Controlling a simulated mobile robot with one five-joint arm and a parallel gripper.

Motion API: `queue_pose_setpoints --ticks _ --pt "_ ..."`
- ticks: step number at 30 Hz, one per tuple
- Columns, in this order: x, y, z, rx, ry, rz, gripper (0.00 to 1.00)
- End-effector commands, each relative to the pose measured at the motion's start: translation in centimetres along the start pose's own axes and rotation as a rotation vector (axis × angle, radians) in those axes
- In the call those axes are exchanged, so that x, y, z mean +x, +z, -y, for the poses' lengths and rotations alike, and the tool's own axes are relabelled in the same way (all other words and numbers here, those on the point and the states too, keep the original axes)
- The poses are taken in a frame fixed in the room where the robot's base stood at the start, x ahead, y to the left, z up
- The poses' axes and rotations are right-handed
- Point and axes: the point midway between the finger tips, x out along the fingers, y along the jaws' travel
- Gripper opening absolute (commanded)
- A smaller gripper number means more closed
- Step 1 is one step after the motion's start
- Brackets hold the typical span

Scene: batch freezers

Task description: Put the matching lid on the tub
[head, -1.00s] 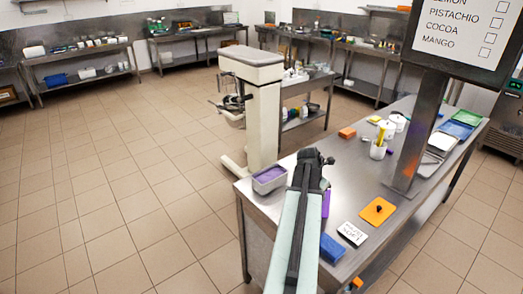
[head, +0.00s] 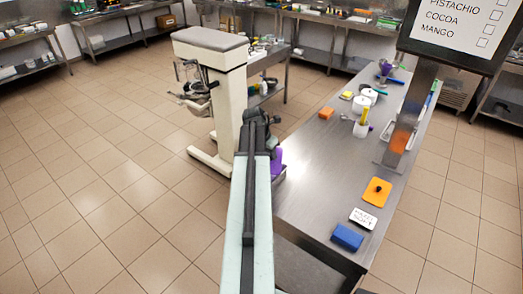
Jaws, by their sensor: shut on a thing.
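My arm reaches forward from the bottom of the head view and hides most of what lies behind it. My gripper (head: 270,140) is at its far end, dark and mostly covered by the arm, so its fingertips cannot be made out. A purple lid (head: 278,160) shows just right of the arm, close under its end; my gripper is shut on it. An orange lid (head: 377,192) with a black knob lies flat on the steel table (head: 310,205).
A tall cream machine (head: 228,95) stands behind the arm's end.

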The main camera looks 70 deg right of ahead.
Motion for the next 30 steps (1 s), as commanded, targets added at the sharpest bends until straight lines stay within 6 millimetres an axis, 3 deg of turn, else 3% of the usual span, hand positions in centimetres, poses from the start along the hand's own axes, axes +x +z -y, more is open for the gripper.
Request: queue_pose_setpoints --ticks 8,21,30 --pt "1.5 -0.8 -0.2 -0.004 0.002 0.000 0.00" --pt "5.7 -2.6 -0.3 -0.005 0.003 0.000 0.00" --pt "5.8 -2.7 -0.3 -0.005 0.003 0.000 0.00"
